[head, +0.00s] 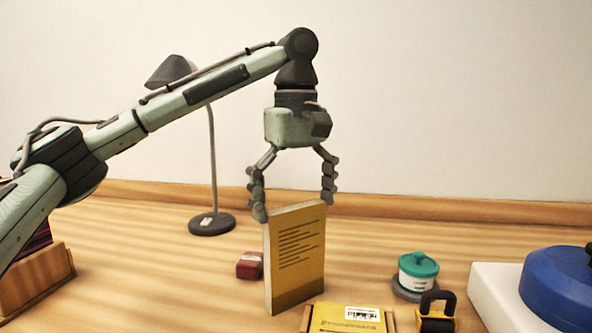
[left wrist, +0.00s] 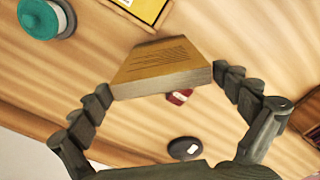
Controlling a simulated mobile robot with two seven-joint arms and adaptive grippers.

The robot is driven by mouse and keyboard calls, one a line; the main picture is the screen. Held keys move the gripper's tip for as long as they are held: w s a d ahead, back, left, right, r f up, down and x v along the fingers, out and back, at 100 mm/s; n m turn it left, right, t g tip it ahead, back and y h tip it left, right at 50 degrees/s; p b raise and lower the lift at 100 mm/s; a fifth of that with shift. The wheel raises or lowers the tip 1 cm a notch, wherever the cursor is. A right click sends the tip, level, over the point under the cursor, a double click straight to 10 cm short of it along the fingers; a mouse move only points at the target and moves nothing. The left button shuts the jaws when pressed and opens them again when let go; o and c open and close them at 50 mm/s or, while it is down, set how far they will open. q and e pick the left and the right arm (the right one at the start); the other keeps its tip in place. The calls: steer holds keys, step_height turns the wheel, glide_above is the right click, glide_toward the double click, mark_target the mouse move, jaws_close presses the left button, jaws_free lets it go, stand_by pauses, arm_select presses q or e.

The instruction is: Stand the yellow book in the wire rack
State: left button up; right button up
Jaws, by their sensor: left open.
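The yellow book (head: 296,258) stands upright on the wooden table in the middle of the head view, its printed cover towards the camera. In the left wrist view the book (left wrist: 160,66) lies between the fingers, its pale edge nearest the camera. My left gripper (head: 294,205) points down over the book's top edge. Its fingers are open, one on each side, with the tips at about the height of the top edge; I cannot tell whether they touch it. I cannot make out a wire rack in either view. My right gripper is not in view.
A yellow box (head: 346,319) lies in front of the book. A dark red block (head: 249,265) and a lamp base (head: 212,224) are behind left. A teal-lidded pot (head: 418,268), a black-handled object (head: 437,312) and a blue-topped white object (head: 492,295) are right. A wooden holder (head: 38,283) is far left.

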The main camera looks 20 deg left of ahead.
arm_select(q)
step_height(320, 180, up, 10)
steer(key=t+y, duration=0.1)
steer(key=y, duration=0.1)
glide_above(292, 235)
steer(key=w, duration=0.1)
steer(key=f, duration=0.5)
steer(key=shift+w+d+f, duration=0.2)
steer(key=shift+f, duration=0.05)
step_height(292, 235, down, 4)
steer(key=shift+s+r+t+y, duration=0.1)
steer(key=shift+t+y, duration=0.3)
steer(key=shift+t, duration=0.1)
steer(key=x, duration=0.6)
steer(key=shift+a+f, duration=0.1)
steer(key=shift+f, duration=0.35)
steer(key=shift+c, duration=0.7)
steer(key=c, duration=1)
steer(key=shift+o, duration=0.2)
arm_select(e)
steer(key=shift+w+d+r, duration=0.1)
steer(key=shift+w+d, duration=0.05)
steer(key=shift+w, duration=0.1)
